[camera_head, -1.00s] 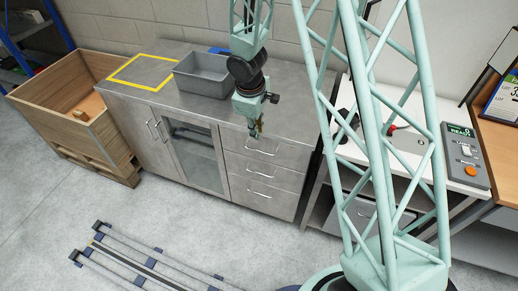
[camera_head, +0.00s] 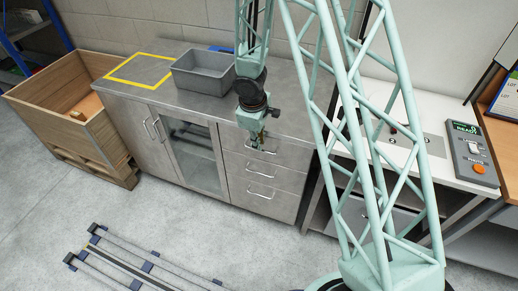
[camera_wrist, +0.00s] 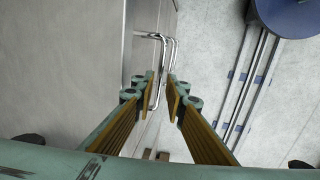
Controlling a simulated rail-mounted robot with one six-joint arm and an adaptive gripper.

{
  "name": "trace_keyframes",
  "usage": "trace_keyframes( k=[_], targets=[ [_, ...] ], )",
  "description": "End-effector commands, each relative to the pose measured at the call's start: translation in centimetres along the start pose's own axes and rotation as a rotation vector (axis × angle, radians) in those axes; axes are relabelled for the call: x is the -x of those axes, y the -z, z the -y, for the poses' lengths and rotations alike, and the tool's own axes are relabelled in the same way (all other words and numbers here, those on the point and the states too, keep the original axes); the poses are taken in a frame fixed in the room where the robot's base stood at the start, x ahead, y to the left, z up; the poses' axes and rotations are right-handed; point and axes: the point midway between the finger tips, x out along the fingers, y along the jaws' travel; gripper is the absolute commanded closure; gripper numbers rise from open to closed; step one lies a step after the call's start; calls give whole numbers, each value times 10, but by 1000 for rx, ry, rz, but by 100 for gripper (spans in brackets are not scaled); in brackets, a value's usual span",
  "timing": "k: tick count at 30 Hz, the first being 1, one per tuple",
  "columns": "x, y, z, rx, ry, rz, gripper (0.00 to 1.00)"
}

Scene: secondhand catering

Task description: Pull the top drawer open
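The top drawer (camera_head: 236,160) is the uppermost of three grey drawer fronts in the metal cabinet and looks closed. Its silver bar handle (camera_head: 269,153) runs across the front. My gripper (camera_head: 258,146) points down at this handle, close to it in the head view. In the wrist view my gripper (camera_wrist: 160,92) is open, with a gap between its two yellow-padded fingers. Handle bars (camera_wrist: 161,50) line up beyond and between the fingertips. I cannot tell whether either finger touches the bar.
A grey bin (camera_head: 203,73) stands on the countertop (camera_head: 180,101) beside a yellow-outlined square (camera_head: 140,69). A wooden crate (camera_head: 63,118) is at the left. A white table with a control box (camera_head: 472,152) stands at the right.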

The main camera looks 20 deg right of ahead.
Motion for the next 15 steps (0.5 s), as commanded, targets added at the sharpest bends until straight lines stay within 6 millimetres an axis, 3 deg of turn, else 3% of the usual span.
trace_keyframes(
  k=[6, 15],
  targets=[
    [-20, 0, 0, -2, 0, 0, 88],
    [-30, 0, 0, -2, 0, 0, 88]
  ],
)
